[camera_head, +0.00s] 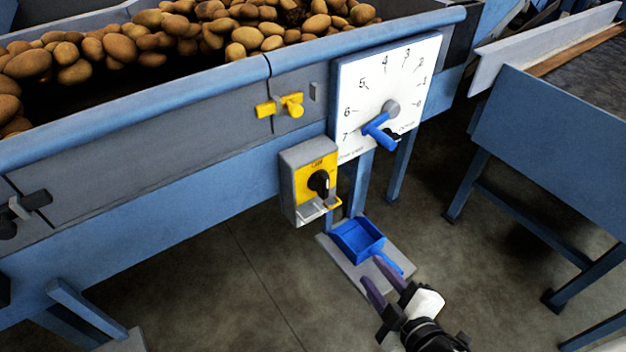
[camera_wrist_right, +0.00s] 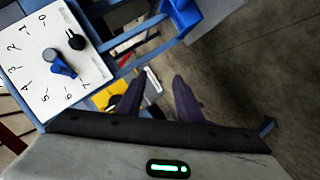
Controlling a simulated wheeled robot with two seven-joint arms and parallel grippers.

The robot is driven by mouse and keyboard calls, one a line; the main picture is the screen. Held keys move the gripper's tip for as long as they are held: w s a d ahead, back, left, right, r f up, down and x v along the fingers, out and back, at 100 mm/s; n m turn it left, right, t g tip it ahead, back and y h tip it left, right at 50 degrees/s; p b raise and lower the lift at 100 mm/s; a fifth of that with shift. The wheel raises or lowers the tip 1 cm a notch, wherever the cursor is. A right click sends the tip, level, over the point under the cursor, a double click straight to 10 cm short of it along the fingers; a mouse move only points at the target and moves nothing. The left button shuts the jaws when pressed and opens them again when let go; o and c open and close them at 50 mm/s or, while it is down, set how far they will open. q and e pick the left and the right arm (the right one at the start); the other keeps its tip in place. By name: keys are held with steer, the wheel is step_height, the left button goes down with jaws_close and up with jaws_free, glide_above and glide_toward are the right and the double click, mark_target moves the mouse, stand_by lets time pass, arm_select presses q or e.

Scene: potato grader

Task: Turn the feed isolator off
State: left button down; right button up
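The feed isolator (camera_head: 290,197) is a grey box with a yellow face on the side of the blue and grey hopper. Its black rotary knob (camera_head: 319,183) points roughly up and down; the lettering is too small to read. A pale bracket and a yellow tab sit below the knob. My right gripper (camera_head: 372,272) is below and right of the isolator, apart from it, its two purple fingers spread and empty. In the right wrist view, the yellow isolator face (camera_wrist_right: 103,97) is partly hidden behind the left finger of the gripper (camera_wrist_right: 158,80). My left gripper is not in view.
A white dial plate (camera_head: 365,84) with a blue lever (camera_head: 379,133) is up and right of the isolator. A yellow latch (camera_head: 280,106) is above it. A blue scoop-like tray (camera_head: 357,240) lies close beyond my right fingers. Potatoes fill the hopper. A blue frame stands at right.

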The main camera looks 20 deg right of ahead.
steer(key=w+d+r+n+t+y, duration=0.1)
steer(key=w+r+n+t, duration=0.35)
steer(key=r+n, duration=0.55)
steer(key=n+y+b, duration=0.1)
steer(key=n+y, duration=0.4)
steer(key=n, duration=1.3)
glide_toward(327, 181)
steer(key=shift+g, duration=0.35)
steer(key=x, duration=0.2)
steer(key=p+x, duration=0.1)
steer(key=x, duration=0.4)
steer(key=shift+w+r, duration=0.1)
steer(key=shift+r, duration=0.2)
steer(key=shift+w+a+p, duration=0.2)
steer(key=shift+w+p, duration=0.1)
steer(key=shift+w, duration=0.2)
arm_select(q)
steer(key=shift+s+d, duration=0.15)
steer(key=shift+s, duration=0.2)
steer(key=shift+w, duration=0.15)
arm_select(e)
jaws_close()
